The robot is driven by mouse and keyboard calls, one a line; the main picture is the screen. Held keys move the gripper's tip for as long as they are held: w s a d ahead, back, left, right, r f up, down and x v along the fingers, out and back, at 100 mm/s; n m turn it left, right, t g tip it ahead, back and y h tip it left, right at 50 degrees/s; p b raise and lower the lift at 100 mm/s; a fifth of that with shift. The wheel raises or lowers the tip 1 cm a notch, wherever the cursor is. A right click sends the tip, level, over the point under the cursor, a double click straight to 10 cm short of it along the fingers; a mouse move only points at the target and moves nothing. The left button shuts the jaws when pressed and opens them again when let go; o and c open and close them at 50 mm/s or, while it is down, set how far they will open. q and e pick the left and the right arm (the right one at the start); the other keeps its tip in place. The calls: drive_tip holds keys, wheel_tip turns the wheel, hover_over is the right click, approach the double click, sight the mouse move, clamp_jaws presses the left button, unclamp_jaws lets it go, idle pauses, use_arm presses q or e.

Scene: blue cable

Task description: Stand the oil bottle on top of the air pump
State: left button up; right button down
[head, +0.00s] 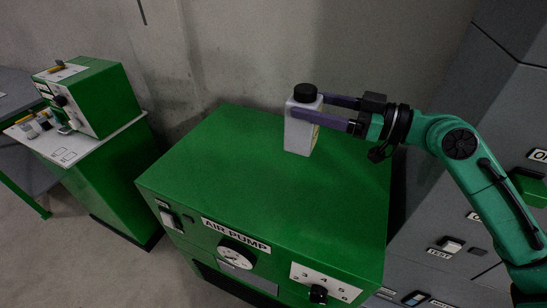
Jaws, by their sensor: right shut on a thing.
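The oil bottle (299,135) is white with a black cap and is upright at the back right of the air pump's green top (215,175). Its base appears to be on or very close to that top; I cannot tell for sure whether it touches. My right gripper (322,111) reaches in from the right and is shut on the bottle's upper body, just below the cap. The air pump is a green cabinet with a labelled front that has a dial and a black knob. My left gripper is not in view.
A smaller green machine (100,98) stands on a green stand with a light top (75,148) at the left. Grey cabinets (440,225) with labels and switches stand at the right. A concrete wall is behind. The pump's top is clear left of and in front of the bottle.

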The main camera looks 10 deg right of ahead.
wheel_tip(320, 180, down, 18)
drive_tip(key=s+p, duration=0.2)
drive_tip(key=shift+s, duration=0.4)
unclamp_jaws()
drive_tip(key=shift+f, duration=0.2)
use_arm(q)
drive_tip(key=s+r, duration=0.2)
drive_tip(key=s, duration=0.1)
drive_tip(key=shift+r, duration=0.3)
